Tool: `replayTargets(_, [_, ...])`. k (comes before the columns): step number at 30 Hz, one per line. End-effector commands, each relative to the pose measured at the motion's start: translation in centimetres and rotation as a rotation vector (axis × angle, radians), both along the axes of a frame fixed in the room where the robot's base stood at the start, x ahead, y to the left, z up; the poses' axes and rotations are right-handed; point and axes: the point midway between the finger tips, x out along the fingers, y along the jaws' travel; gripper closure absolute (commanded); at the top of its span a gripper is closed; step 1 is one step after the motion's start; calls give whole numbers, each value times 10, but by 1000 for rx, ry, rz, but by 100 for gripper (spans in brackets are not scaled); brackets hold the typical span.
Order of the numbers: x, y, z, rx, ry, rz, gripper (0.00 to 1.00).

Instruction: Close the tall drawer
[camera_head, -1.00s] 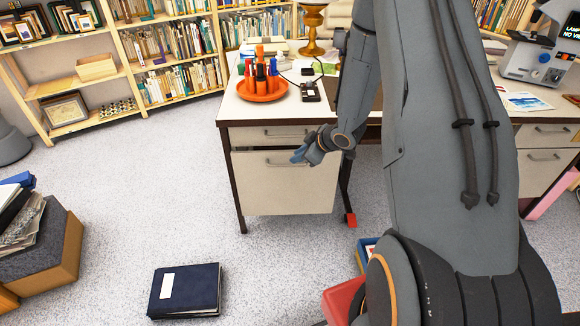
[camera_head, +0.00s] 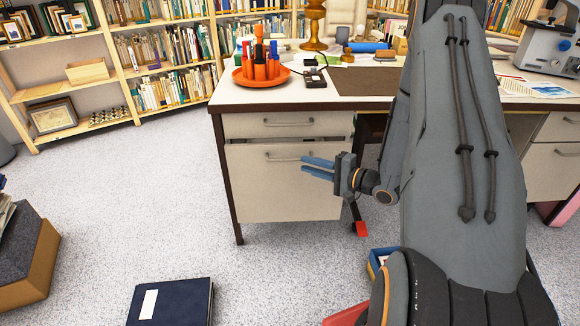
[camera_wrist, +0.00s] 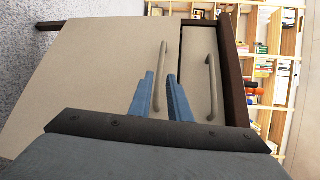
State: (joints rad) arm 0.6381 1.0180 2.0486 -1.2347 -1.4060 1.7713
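The tall drawer (camera_head: 270,195) is the lower, cream-coloured front in the desk's left pedestal, below a shallow drawer (camera_head: 270,123). My gripper (camera_head: 303,164) has two blue fingers, apart and empty, just right of the handle in the head view. In the wrist view, my gripper (camera_wrist: 161,73) points at the tall drawer (camera_wrist: 85,80), and the handle (camera_wrist: 163,60) shows between the fingertips; contact is unclear.
The desk top (camera_head: 340,100) holds an orange tray of pens (camera_head: 262,80) and a microscope (camera_head: 550,50). A dark blue binder (camera_head: 172,303) lies on the floor at front, and a box (camera_head: 25,260) stands at left. Carpet in front of the drawer is clear.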

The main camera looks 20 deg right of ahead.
Motion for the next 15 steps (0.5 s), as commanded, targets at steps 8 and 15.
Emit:
replayTargets(8, [18, 13, -4, 33, 8, 0, 83])
replayTargets(15, [48, 33, -9, 31, 8, -1, 83])
